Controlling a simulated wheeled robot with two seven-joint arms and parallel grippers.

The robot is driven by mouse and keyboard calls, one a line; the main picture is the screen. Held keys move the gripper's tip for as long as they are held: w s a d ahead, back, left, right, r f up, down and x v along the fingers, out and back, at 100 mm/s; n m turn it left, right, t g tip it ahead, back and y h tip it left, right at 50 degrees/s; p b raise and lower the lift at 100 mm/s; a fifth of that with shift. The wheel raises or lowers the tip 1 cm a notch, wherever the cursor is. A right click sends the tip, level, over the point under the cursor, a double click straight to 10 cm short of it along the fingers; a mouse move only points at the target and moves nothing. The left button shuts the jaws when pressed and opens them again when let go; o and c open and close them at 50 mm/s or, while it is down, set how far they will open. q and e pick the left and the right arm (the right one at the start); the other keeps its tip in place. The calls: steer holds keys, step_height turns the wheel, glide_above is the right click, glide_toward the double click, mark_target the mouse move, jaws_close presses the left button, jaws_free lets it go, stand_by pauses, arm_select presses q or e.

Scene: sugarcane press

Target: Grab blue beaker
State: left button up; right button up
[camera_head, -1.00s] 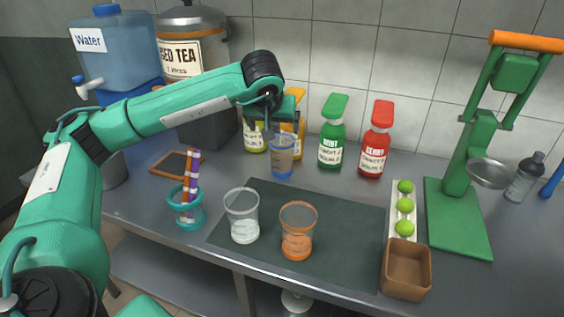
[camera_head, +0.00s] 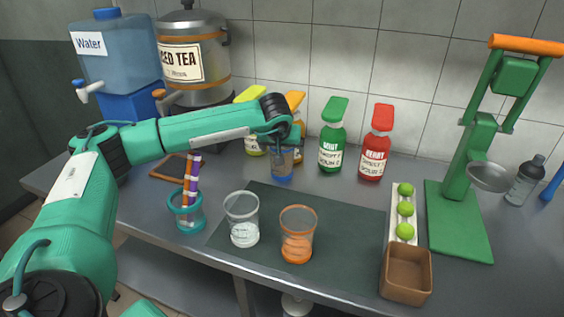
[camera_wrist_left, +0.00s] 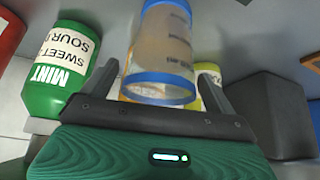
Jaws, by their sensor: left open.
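The blue beaker (camera_head: 282,163) is a clear cup with blue bands. It stands on the counter in front of the yellow and orange bottles, partly hidden by my left gripper (camera_head: 284,142). In the left wrist view the blue beaker (camera_wrist_left: 163,50) lies between the fingers of my left gripper (camera_wrist_left: 166,85). The gripper is open, with a finger on each side, and I cannot tell whether either finger touches it. My right gripper is in neither view.
A clear beaker (camera_head: 241,219) and an orange beaker (camera_head: 297,235) stand on the dark mat (camera_head: 345,235) in front. A green bottle (camera_head: 333,135) and a red bottle (camera_head: 376,143) stand to the right. A teal holder (camera_head: 187,213) with striped sticks stands at left.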

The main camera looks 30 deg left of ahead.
arm_select(q)
steer(key=c, duration=1.7)
steer(key=shift+c, duration=0.2)
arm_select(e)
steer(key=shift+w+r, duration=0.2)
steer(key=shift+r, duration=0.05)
arm_select(q)
steer(key=shift+r, duration=0.15)
